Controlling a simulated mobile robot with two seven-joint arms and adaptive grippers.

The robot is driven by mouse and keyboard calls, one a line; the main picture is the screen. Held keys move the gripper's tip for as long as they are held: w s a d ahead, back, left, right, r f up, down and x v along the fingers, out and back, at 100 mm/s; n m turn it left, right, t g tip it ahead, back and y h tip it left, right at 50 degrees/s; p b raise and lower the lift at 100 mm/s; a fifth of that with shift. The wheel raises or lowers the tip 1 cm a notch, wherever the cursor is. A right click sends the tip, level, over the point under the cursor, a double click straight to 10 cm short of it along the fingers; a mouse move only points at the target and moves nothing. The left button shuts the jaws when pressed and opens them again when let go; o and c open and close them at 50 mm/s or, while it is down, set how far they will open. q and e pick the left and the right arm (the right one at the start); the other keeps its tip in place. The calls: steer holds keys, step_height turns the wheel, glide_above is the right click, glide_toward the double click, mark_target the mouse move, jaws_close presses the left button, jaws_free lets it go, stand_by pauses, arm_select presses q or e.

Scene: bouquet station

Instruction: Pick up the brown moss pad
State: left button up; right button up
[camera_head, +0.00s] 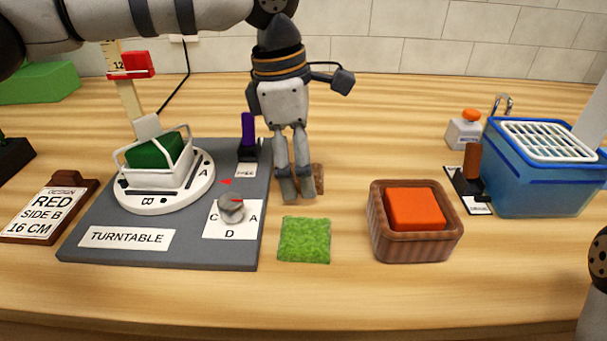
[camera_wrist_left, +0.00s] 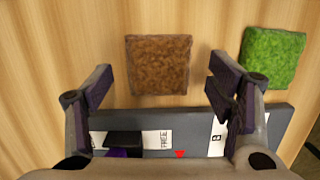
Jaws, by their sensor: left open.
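The brown moss pad (camera_wrist_left: 159,64) lies flat on the wooden table, a brown textured square in the left wrist view. In the head view only a strip of the brown pad (camera_head: 318,178) shows, as my left gripper hides most of it. My left gripper (camera_head: 296,198) points down over the pad. In the left wrist view its fingers (camera_wrist_left: 155,92) are open, one on each side, with the pad between and just ahead of them. I cannot tell the exact height of the fingertips above the table. My right gripper is not in view.
A green moss pad (camera_head: 304,240) lies close by. The grey turntable board (camera_head: 160,255) is at left, with a purple lever (camera_head: 248,128) near my gripper. A wooden box (camera_head: 416,247) with an orange block and a blue bin (camera_head: 545,190) stand at right.

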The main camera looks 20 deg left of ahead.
arm_select(q)
steer(key=shift+f, duration=0.2)
steer(key=c, duration=0.9)
steer(key=shift+o, duration=0.2)
steer(key=shift+r, duration=0.15)
